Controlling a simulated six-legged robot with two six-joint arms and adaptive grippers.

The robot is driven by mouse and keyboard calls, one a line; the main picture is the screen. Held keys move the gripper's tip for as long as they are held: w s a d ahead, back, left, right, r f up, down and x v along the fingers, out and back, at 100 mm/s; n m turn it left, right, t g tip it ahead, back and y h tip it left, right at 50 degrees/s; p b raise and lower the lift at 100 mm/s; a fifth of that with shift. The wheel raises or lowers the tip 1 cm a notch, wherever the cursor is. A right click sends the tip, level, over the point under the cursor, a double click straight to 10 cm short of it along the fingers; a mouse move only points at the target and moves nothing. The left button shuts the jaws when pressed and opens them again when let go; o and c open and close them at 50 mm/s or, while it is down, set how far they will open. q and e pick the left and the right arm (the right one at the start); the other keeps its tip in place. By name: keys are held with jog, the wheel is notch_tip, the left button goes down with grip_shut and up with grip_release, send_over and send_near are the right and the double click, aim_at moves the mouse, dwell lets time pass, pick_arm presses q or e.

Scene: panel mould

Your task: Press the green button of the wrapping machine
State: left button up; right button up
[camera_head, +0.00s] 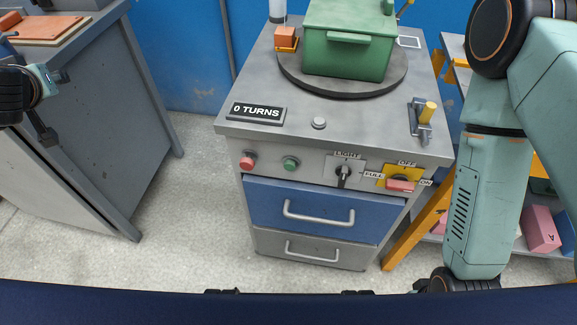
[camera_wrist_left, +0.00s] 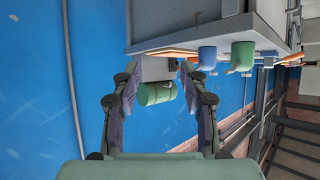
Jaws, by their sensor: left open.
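The wrapping machine (camera_head: 330,112) stands in the middle of the head view. Its round green button (camera_head: 291,164) is on the front panel, right of a red button (camera_head: 248,162). The display plate (camera_head: 256,112) reads "0 TURNS". A green box (camera_head: 348,45) sits on the dark turntable (camera_head: 340,89). My left gripper (camera_head: 59,108) is at the far left, well apart from the panel. In the left wrist view its fingers (camera_wrist_left: 160,76) are spread and empty, with a green cylinder (camera_wrist_left: 155,94) beyond them. My right arm hangs at the right; its gripper is not seen.
The panel also carries a light knob (camera_head: 344,172) and a red-handled switch (camera_head: 400,185) on a yellow plate. Two drawers below are shut. A grey bench (camera_head: 105,100) stands left. Blue (camera_wrist_left: 207,57) and green (camera_wrist_left: 242,56) cups appear upside down in the wrist view. Floor between bench and machine is clear.

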pick_arm(q)
grip_shut()
dwell(1.4)
